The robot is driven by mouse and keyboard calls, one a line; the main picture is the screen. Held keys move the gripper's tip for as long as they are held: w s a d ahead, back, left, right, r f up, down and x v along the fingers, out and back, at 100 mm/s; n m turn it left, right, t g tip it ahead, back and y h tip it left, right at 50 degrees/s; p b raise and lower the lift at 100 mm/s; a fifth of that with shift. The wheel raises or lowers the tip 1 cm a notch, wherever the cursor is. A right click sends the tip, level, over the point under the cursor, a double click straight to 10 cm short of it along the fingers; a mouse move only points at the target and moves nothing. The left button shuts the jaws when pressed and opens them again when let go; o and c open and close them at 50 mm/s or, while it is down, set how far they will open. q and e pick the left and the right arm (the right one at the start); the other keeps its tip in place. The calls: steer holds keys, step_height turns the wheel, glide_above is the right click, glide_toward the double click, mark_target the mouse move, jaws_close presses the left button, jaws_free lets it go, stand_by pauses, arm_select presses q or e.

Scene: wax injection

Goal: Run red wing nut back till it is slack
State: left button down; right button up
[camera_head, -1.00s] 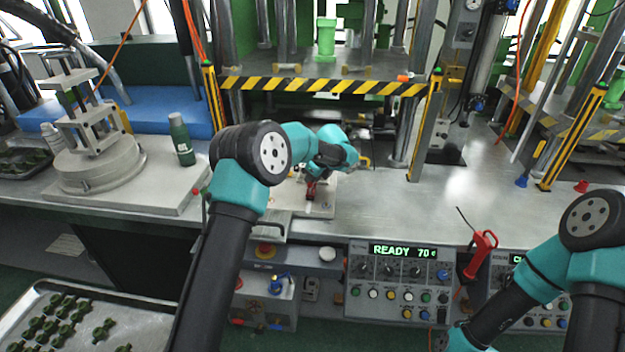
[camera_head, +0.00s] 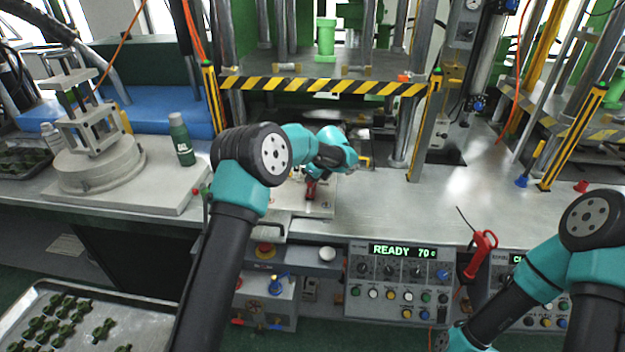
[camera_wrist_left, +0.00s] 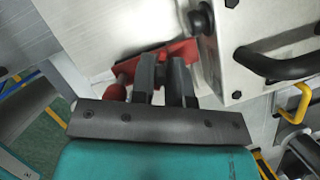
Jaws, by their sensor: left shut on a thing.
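The red wing nut (camera_wrist_left: 179,53) shows in the left wrist view as a red bar against the side of a pale metal block (camera_wrist_left: 255,40). It also shows in the head view, small and partly covered, as a red piece (camera_head: 311,191) below my left wrist. My left gripper (camera_wrist_left: 164,64) has its two dark fingers on the red wing nut, shut on it. In the head view my left gripper (camera_head: 313,178) is small and mostly hidden by its wrist. My right arm shows at the lower right, but its gripper is out of view.
A black handle (camera_wrist_left: 280,66) and a dark round knob (camera_wrist_left: 201,20) stand close to my left fingers.

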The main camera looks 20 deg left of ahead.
arm_select(q)
steer(key=shift+n, duration=0.3)
steer(key=n+g, duration=0.2)
steer(key=n, duration=0.2)
steer(key=shift+w, duration=0.1)
steer(key=n+g, duration=0.1)
steer(key=n, duration=0.2)
steer(key=n+g, duration=0.1)
steer(key=n, duration=0.2)
steer(key=shift+w+r, duration=0.1)
stand_by(0.3)
steer(key=c, duration=1.5)
jaws_free()
steer(key=shift+h, duration=0.3)
steer(key=shift+o, duration=0.2)
